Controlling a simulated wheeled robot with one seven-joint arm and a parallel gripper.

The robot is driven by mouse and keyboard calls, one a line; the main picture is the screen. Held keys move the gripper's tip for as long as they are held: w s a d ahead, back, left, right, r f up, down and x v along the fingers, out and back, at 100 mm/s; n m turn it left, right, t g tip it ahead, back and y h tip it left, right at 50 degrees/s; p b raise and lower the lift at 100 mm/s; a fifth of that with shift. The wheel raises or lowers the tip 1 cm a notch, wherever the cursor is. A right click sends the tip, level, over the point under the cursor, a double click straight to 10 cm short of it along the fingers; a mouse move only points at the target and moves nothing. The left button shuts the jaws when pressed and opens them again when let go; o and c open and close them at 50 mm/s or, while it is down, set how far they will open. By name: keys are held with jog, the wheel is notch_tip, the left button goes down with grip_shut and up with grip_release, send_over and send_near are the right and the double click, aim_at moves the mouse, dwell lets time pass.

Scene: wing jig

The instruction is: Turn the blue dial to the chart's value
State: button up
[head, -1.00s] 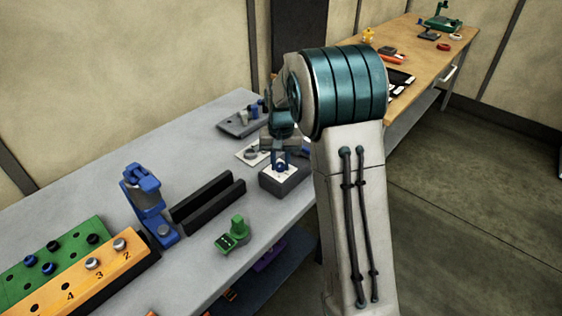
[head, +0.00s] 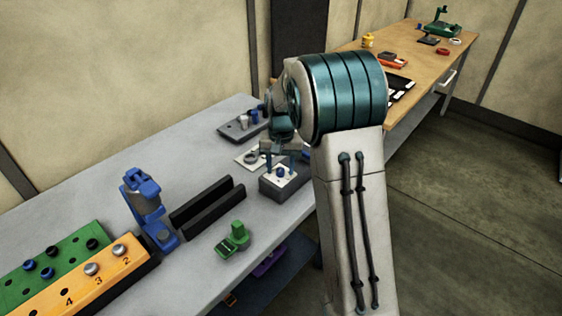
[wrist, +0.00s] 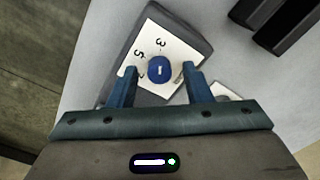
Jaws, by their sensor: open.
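The blue dial (wrist: 158,70) sits on a white numbered plate (wrist: 160,38) on top of a dark grey box (wrist: 206,47). A short pale mark shows on the dial, roughly upright in the wrist view. A 3 and a 5 are readable on the plate; another figure by the left finger is unclear. My gripper (wrist: 160,76) is open, one finger on either side of the dial in that view, with gaps between. In the head view, my gripper (head: 279,158) is over the box, the dial (head: 280,173) showing below its spread fingers. I cannot make out the chart.
Dark rails (head: 207,205), a blue clamp device (head: 150,208) and a green device (head: 233,238) stand to the left. The bench front is bare near the box.

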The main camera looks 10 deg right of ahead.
aim_at(282, 171)
notch_tip(282, 171, up, 14)
dwell(0.5)
jog(key=shift+d, duration=0.1)
jog(key=s+f+n+t, duration=0.1)
jog(key=s+f, duration=0.1)
jog(key=s, duration=1.2)
jog(key=s+f+n+t, duration=0.2)
jog(key=s+f, duration=0.1)
jog(key=s, duration=1.1)
jog(key=shift+s, duration=0.2)
jog(key=shift+c, duration=1)
